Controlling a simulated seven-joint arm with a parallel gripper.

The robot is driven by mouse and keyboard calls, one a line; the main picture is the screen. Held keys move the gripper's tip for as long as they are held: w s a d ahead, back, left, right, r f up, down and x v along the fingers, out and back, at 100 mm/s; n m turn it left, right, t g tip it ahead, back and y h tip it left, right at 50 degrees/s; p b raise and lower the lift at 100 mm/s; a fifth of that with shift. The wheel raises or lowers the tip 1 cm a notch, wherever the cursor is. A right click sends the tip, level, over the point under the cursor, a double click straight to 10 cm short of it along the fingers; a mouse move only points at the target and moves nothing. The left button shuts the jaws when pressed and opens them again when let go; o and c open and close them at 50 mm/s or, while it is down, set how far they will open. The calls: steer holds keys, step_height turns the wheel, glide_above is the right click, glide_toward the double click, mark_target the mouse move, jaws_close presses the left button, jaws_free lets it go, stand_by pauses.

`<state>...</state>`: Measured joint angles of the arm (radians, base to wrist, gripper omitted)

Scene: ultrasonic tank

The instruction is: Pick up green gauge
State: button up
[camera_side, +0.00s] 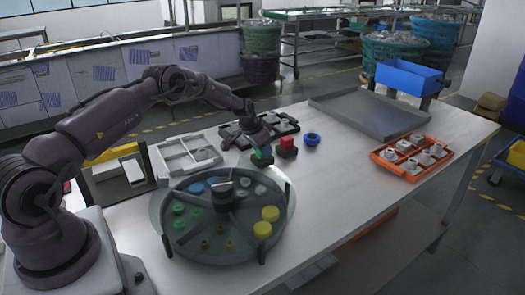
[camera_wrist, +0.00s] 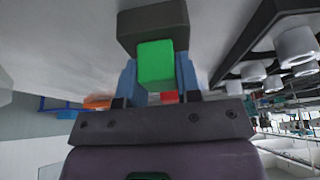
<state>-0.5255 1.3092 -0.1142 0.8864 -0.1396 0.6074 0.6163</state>
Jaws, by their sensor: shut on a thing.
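The green gauge, a bright green block on a dark base, is between my gripper's fingers in the wrist view (camera_wrist: 156,62). Its dark base (camera_wrist: 153,22) lies beyond the fingertips. My gripper (camera_wrist: 157,78) is shut on the green part, with one blue-grey finger on each side. In the side view my gripper (camera_side: 262,146) points down at the table, and the green gauge (camera_side: 262,156) shows small beneath it, partly hidden by the fingers. I cannot tell whether its base touches the table. A similar red gauge (camera_side: 287,146) stands just to its right.
The round divided tank (camera_side: 163,238) with small coloured parts is in front. A black tray (camera_side: 292,125) of pale cups is close behind the gripper, with a grey rack (camera_side: 167,168) left. An orange tray (camera_side: 386,164) stands farther right; the table between is clear.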

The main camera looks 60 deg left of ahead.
steer(key=shift+r, duration=0.55)
steer(key=s+d+r, duration=0.6)
steer(key=s+r, duration=0.6)
steer(key=d+r+m+h, duration=0.1)
steer(key=d+r+m, duration=0.25)
steer(key=d, duration=0.85)
steer(key=s+d+n+y, duration=0.1)
steer(key=s+d+n, duration=0.2)
steer(key=s+d, duration=0.4)
steer(key=shift+s+d+f, duration=0.25)
steer(key=shift+s+d, duration=0.05)
steer(key=shift+s, duration=0.4)
steer(key=shift+n, duration=0.25)
